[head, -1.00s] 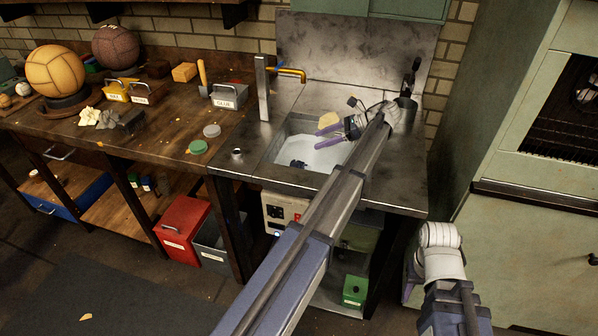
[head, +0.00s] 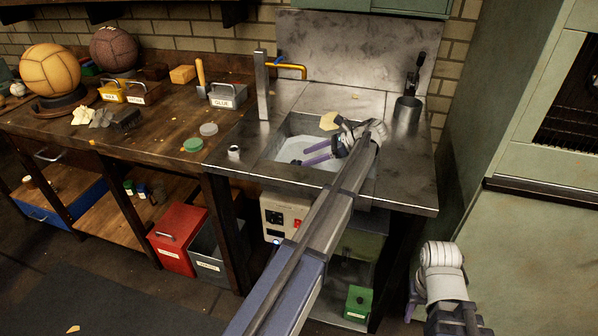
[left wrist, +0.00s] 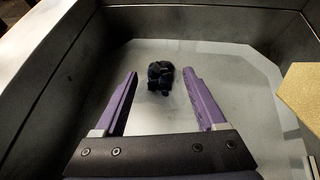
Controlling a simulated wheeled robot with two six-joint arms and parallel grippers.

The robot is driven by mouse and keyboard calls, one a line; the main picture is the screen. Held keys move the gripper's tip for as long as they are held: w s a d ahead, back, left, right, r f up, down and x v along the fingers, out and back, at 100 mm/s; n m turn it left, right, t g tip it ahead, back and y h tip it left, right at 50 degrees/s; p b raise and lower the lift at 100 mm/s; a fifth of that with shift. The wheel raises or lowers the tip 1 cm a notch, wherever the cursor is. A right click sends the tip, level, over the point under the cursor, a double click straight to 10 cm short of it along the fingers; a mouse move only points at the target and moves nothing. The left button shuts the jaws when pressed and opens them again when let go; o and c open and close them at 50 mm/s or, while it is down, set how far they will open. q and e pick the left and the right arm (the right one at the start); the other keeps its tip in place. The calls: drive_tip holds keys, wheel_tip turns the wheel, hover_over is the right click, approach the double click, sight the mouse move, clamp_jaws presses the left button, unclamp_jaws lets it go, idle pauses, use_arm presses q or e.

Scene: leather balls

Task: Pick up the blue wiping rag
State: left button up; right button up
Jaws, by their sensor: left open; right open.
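The blue wiping rag (left wrist: 160,79) is a small, dark navy crumpled lump on the pale sink floor in the left wrist view.
Steep sink walls (left wrist: 58,85) surround the left gripper. A yellow sponge (head: 328,121) lies at the sink's back edge, right in the wrist view. The wooden bench (head: 150,125) is left.

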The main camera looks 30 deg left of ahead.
use_arm(q)
drive_tip(key=b+x, duration=0.1)
drive_tip(key=x, duration=0.2)
clamp_jaws()
idle(0.5)
